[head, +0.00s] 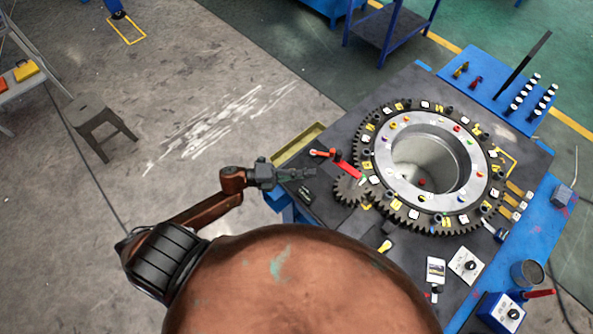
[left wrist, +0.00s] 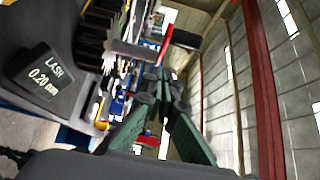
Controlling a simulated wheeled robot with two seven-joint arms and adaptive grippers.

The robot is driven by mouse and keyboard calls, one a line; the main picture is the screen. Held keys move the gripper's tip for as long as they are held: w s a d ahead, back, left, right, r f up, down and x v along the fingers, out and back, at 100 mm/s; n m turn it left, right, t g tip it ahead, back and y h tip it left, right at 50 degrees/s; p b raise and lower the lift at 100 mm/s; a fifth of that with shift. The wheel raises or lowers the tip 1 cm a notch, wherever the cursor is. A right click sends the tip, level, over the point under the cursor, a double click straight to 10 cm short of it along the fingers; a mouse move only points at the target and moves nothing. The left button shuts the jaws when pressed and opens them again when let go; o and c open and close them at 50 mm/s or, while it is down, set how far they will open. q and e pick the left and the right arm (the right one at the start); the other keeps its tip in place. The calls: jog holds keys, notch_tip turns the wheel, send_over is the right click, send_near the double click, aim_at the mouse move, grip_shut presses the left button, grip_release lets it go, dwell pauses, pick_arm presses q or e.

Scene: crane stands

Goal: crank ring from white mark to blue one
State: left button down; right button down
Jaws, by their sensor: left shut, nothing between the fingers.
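The big toothed ring (head: 384,197) lies flat on a dark table, with coloured dots and small tags round its top. A small pinion gear (head: 348,190) meshes at its left side. A red crank arm (head: 347,170) sits above the pinion, with an orange-red piece (head: 320,153) near its left end. In the left wrist view a red bar (left wrist: 165,45) and a grey cylinder (left wrist: 130,48) show ahead. My left gripper (head: 314,173) is shut and empty, just left of the crank and apart from it. Its green-padded fingers (left wrist: 165,88) show in the wrist view. I cannot tell which marks are the white and blue ones.
A dark block reading "LASH 0.20 mm" (left wrist: 45,75) is close in the wrist view. A yellowish tray (head: 298,146) edges the table near my gripper. A blue board with pegs (head: 500,85) is behind the ring. Open floor lies left.

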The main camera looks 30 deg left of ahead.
aim_at(339, 166)
pick_arm(q)
jog(key=w+d, duration=0.1)
jog(key=w, duration=0.1)
jog(key=w+d+p, duration=0.1)
jog(key=w+d, duration=0.1)
jog(key=shift+w+d+r, duration=0.1)
jog(key=shift+w+d, duration=0.05)
jog(key=shift+w+d+p, duration=0.1)
jog(key=shift+w+p, duration=0.2)
jog(key=shift+w, duration=0.2)
